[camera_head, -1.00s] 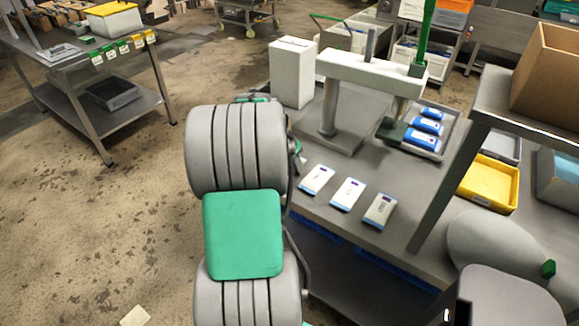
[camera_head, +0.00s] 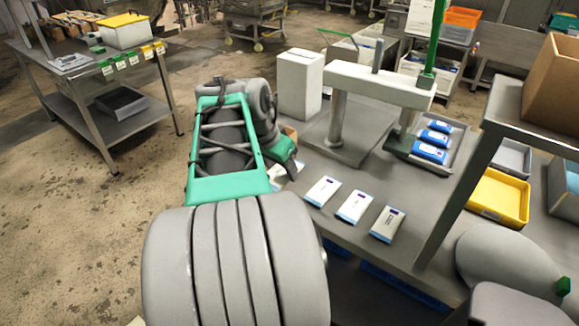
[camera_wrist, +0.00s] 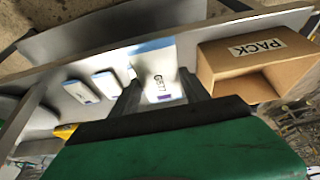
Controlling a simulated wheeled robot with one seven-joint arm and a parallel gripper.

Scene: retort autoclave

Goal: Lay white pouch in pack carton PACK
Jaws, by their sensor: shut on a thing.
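A white pouch (camera_wrist: 158,82) with printed lettering and a blue end lies between the fingers of my gripper (camera_wrist: 163,76), which is shut on it. Part of this pouch (camera_head: 279,173) shows beside my wrist in the head view, where the fingers are hidden behind my arm. The brown carton marked PACK (camera_wrist: 216,60) stands open just right of the pouch in the wrist view, apart from it. Only a small brown corner of the carton (camera_head: 290,131) shows behind my arm in the head view.
Three more white pouches (camera_head: 355,206) lie in a row on the grey bench (camera_head: 335,239). A press-like stand (camera_head: 350,135) rises behind them. A tray of blue pouches (camera_head: 446,160), a yellow bin (camera_head: 498,196) and a raised shelf (camera_head: 495,105) are to the right.

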